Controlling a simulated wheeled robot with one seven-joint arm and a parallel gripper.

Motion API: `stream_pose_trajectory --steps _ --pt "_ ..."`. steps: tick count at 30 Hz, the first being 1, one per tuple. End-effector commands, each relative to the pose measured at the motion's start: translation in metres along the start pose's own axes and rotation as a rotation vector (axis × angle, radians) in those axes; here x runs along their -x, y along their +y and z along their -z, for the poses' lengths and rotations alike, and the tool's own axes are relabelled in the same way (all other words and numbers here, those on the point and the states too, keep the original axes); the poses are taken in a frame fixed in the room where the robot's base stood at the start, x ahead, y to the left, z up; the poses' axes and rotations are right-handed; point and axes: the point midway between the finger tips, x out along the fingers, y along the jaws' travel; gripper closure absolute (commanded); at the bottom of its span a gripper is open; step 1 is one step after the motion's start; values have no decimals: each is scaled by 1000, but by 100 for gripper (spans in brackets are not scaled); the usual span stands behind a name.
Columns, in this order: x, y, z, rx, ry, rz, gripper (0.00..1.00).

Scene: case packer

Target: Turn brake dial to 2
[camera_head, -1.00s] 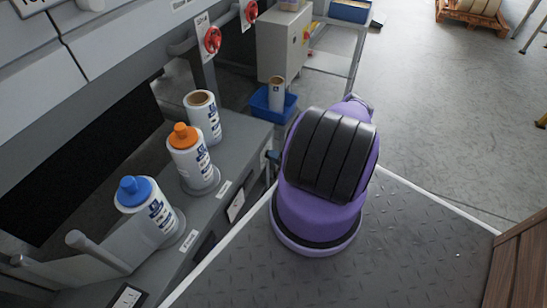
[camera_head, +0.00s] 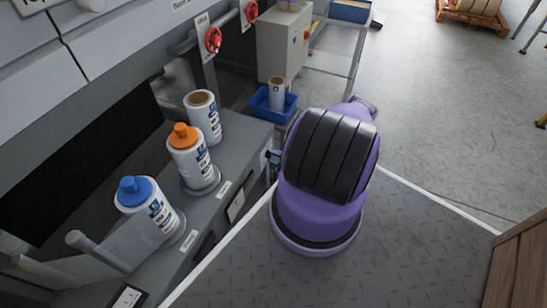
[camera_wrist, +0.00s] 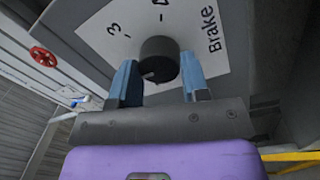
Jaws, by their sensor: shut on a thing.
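The brake dial (camera_wrist: 158,52) is a round dark knob in the wrist view, on a white plate (camera_wrist: 215,60) printed "Brake". A small light mark sits low on the knob's face. My gripper (camera_wrist: 159,68) has one blue finger on each side of the knob and is shut on it. I cannot read for sure which number the dial points to.
Bottles with a blue cap (camera_head: 135,190) and an orange cap (camera_head: 186,137) stand on the grey ledge at left, with a white roll (camera_head: 203,112) behind. A blue bin (camera_head: 262,103) sits beyond. Red handwheels (camera_head: 213,40) are at the top. Open floor lies at right.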

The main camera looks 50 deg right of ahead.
Motion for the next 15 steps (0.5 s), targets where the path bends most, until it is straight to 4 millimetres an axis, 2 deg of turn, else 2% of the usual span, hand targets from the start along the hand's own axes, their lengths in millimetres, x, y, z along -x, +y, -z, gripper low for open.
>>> stream_pose_trajectory --steps 10,11,14,15 --pt "1 0 -1 -1 -3 1 82" --pt "1 0 -1 -1 -3 1 56" --pt "1 0 -1 -1 -3 1 33" --pt "1 0 -1 -1 -3 1 32"
